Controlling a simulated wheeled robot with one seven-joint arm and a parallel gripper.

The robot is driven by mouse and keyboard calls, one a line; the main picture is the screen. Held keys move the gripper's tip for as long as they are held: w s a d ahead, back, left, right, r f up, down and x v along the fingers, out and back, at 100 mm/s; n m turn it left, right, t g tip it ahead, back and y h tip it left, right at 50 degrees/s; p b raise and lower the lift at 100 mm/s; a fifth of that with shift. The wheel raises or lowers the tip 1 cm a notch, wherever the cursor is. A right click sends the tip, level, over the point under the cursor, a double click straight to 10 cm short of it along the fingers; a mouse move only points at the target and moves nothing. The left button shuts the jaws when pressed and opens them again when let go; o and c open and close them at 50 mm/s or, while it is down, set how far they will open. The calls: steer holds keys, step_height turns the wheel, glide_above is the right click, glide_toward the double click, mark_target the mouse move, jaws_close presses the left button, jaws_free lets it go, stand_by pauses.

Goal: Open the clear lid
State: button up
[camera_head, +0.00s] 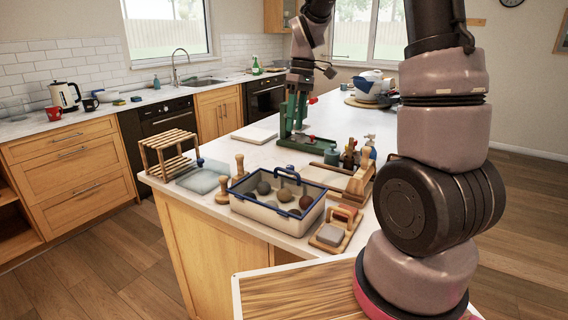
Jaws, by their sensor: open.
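A pale box (266,214) with a blue rim stands near the counter's front edge, with several dark, rounded lumps visible inside. A clear lid cannot be made out for sure; the lumps may be seen through one lying flat on the rim. A flat, translucent piece (203,181) lies left of the box. My gripper (301,84) hangs open at the back, near a green upright press, well above and behind the box. Its fingertips are small and partly merge with the press.
The green press (293,120) stands behind the box. A wooden rack (167,152) is at left. Wooden tools (338,228) and a wooden tray (346,190) crowd the right, with small bottles (350,158) behind.

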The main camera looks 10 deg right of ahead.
steer(key=f, duration=0.2)
glide_above(288, 180)
steer(key=shift+n+g, duration=0.3)
steer(key=shift+n, duration=0.1)
step_height(288, 180, down, 10)
steer(key=shift+f, duration=0.2)
jaws_close()
stand_by(1.1)
